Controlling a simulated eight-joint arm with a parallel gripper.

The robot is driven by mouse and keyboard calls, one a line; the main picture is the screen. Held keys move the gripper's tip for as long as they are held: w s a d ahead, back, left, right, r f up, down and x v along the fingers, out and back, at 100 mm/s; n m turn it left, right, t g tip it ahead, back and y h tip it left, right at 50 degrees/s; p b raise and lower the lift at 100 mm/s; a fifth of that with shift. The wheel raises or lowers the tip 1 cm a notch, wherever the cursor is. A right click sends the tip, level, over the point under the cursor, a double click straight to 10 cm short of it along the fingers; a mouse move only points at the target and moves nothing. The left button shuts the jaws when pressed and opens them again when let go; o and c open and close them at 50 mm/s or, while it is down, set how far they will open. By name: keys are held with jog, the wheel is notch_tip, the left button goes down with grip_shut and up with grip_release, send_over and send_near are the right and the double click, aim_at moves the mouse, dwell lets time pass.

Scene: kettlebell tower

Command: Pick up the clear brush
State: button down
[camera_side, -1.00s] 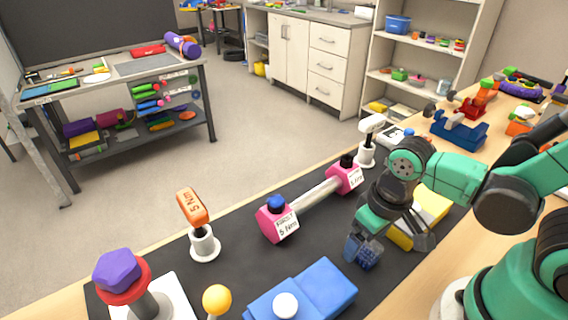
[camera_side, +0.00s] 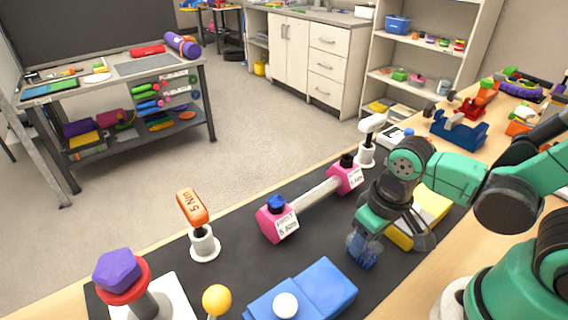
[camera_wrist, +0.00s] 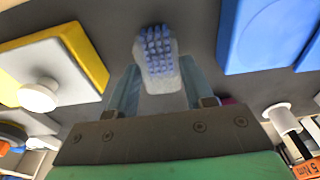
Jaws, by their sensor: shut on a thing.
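The clear brush (camera_wrist: 160,75) has a see-through body and blue bristles. In the wrist view it sits between the two fingers of my gripper (camera_wrist: 158,88), with its bristle end past the fingertips. In the side view my gripper (camera_side: 368,232) points down over the black mat, shut on the brush (camera_side: 362,252), whose blue bristles show below the fingers. The fingers hide part of its body. I cannot tell whether the brush touches the mat.
A blue block (camera_side: 325,283) with a white knob lies to the front left of the gripper. A yellow block (camera_side: 432,207) lies close behind it to the right. A pink dumbbell-shaped piece (camera_side: 318,194) and an orange-headed tool (camera_side: 192,207) stand left.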

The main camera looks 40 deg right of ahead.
jog(key=shift+r, duration=0.1)
notch_tip(320, 180, up, 20)
dwell(0.6)
jog(key=shift+f, duration=0.2)
